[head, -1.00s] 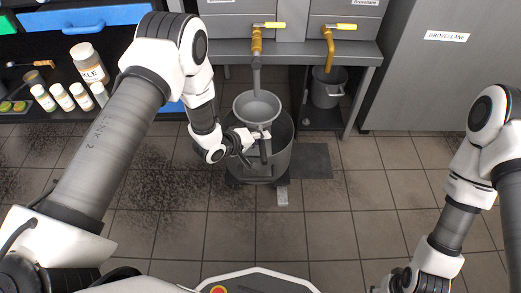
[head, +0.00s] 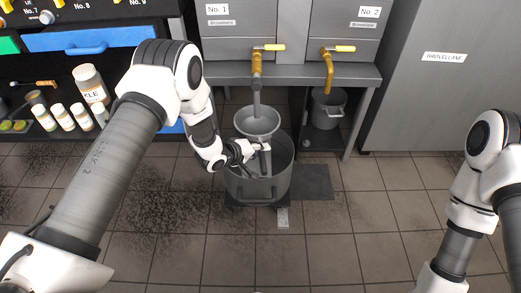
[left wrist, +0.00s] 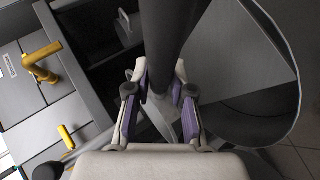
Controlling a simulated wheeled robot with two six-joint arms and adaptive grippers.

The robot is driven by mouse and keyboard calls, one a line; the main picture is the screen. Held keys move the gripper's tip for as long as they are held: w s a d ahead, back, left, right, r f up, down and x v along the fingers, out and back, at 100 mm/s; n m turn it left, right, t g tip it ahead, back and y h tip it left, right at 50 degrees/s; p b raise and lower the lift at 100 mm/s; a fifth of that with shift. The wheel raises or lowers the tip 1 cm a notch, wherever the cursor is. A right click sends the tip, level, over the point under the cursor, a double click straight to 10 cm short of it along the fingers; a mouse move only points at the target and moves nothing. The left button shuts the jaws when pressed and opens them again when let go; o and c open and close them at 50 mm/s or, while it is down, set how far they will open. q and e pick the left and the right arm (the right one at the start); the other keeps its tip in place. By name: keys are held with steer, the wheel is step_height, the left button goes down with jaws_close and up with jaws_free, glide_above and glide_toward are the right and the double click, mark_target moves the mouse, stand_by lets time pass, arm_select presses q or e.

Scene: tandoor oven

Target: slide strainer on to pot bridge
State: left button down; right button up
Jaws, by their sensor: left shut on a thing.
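The grey strainer bowl (head: 256,122) is at the back rim of the large grey pot (head: 258,192), below the first tap. My left gripper (head: 257,148) is shut on the strainer's handle (head: 266,163), which reaches toward me over the pot's opening. In the left wrist view, the purple finger pads (left wrist: 165,105) close on the dark handle (left wrist: 172,45), with the pot's curved wall (left wrist: 245,65) at the right. I cannot make out the pot bridge, or whether the strainer touches it. My right gripper is out of view.
A yellow-handled tap (head: 257,62) hangs above the strainer from the grey unit. A second tap (head: 328,68) and a smaller pot (head: 328,108) are to the right. Bottles (head: 90,82) stand on the shelf at left.

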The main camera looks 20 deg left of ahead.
arm_select(q)
steer(key=shift+f+b, duration=0.6)
steer(key=shift+f, duration=0.55)
steer(key=c, duration=0.9)
jaws_free()
steer(key=shift+c, duration=0.2)
steer(key=p+v, duration=0.3)
steer(key=shift+s+a+r, duration=0.1)
steer(key=shift+s+r, duration=0.05)
steer(key=shift+r, duration=0.15)
steer(key=p+v, duration=0.3)
steer(key=shift+s+a, duration=0.1)
steer(key=shift+s, duration=0.1)
steer(key=s+d+p, duration=0.2)
steer(key=s+p, duration=0.2)
steer(key=s, duration=0.5)
steer(key=shift+s+d, duration=0.35)
